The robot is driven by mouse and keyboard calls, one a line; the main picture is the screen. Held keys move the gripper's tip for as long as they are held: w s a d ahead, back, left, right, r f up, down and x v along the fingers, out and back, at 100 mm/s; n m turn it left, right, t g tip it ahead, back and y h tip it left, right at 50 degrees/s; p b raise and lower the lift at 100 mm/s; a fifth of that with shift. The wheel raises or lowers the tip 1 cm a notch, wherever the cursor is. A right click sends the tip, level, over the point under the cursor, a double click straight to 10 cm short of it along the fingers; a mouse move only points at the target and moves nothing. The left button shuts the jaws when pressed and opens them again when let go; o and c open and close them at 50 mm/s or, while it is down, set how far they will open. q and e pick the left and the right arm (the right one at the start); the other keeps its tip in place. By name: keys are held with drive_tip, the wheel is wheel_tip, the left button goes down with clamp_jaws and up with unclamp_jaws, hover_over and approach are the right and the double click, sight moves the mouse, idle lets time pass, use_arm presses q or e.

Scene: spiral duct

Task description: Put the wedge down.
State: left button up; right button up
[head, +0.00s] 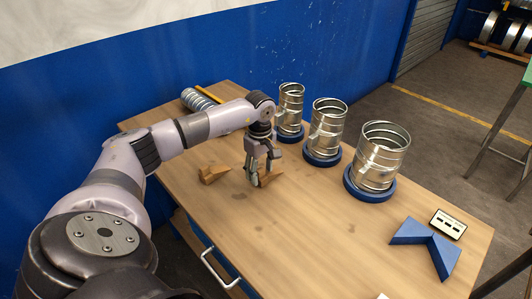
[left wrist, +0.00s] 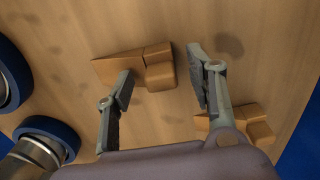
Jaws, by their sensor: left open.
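A brown wooden wedge (head: 271,178) lies on the table beneath my left gripper (head: 260,175). In the left wrist view this wedge (left wrist: 125,66) appears flat on the wood, with its thick block end between the two fingers of my left gripper (left wrist: 162,62). The fingers are spread, and a gap shows on the right finger's side; whether the left finger touches the wedge I cannot tell. A second similar wedge (head: 213,173) lies to the left of the gripper; it also shows in the left wrist view (left wrist: 240,122), partly behind the right finger. My right gripper is out of view.
Three metal duct pieces (head: 379,150) stand in blue round bases (head: 368,190) along the table's back right. A spiral duct (head: 199,100) lies at the back left. Blue angled blocks (head: 408,232) and a small labelled plate (head: 447,224) are at the right. The table's front middle is clear.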

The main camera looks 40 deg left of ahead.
use_arm(q)
drive_tip(key=shift+c, duration=0.5)
drive_tip(key=shift+s, duration=0.1)
clamp_jaws()
drive_tip(key=shift+r, duration=0.15)
drive_tip(key=shift+r, duration=0.3)
wheel_tip(320, 180, up, 19)
drive_tip(key=b, duration=0.2)
